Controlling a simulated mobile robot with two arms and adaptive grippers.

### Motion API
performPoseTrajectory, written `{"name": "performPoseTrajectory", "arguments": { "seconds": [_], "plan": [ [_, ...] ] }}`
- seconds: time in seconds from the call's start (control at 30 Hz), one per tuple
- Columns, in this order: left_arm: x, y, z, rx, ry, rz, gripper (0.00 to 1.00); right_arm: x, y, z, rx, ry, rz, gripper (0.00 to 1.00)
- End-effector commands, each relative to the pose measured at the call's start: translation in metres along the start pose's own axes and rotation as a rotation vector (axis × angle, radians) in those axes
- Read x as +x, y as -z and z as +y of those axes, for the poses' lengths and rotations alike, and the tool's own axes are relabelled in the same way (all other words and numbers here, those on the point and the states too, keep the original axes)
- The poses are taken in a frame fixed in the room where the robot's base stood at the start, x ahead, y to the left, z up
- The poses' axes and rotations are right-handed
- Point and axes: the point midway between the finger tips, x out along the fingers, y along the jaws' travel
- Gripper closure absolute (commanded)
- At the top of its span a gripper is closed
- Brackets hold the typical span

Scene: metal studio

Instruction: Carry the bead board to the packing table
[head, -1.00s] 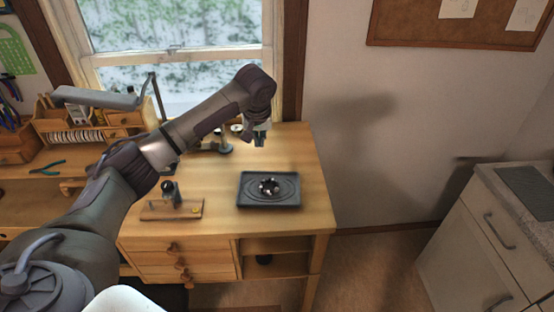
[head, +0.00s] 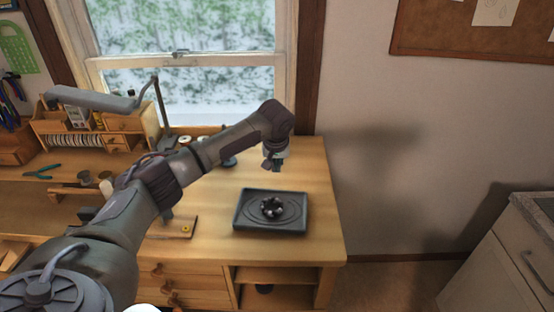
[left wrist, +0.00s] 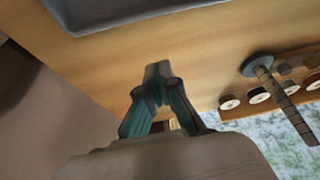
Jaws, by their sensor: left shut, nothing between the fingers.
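The bead board (head: 245,222) is a dark grey tray with oval grooves, lying flat on the wooden workbench (head: 317,190) near its right end. A small cluster of dark and pale beads (head: 271,207) sits in its middle. My left gripper (head: 273,166) is above the bench, just behind the board's far edge and apart from it. In the left wrist view the gripper (left wrist: 157,75) has its fingertips together with nothing between them, and the board's edge (left wrist: 130,18) shows at the top. My right gripper is in no view. I cannot make out a packing table.
Spools (left wrist: 258,96) stand along the window side. A wooden stand (head: 182,228) lies left of the board, partly behind my arm. A cabinet (head: 505,255) stands at right.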

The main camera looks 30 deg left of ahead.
Motion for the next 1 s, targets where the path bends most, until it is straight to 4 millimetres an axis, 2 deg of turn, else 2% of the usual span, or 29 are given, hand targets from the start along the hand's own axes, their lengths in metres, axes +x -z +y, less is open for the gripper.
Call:
{"name": "performPoseTrajectory", "arguments": {
  "seconds": [0.3, 0.4, 0.7, 1.0],
  "plan": [
    [0.051, -0.001, 0.0, 0.001, 0.002, -0.002, 1.0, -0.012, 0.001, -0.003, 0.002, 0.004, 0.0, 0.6],
    [0.042, -0.011, -0.001, 0.004, 0.0, 0.001, 1.0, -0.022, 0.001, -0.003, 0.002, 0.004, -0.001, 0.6],
    [0.035, -0.036, -0.001, 0.002, 0.0, 0.0, 1.0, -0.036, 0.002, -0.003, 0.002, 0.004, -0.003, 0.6],
    [0.036, -0.038, 0.0, 0.001, 0.0, 0.0, 1.0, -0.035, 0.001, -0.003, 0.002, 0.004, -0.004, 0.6]
  ]
}}
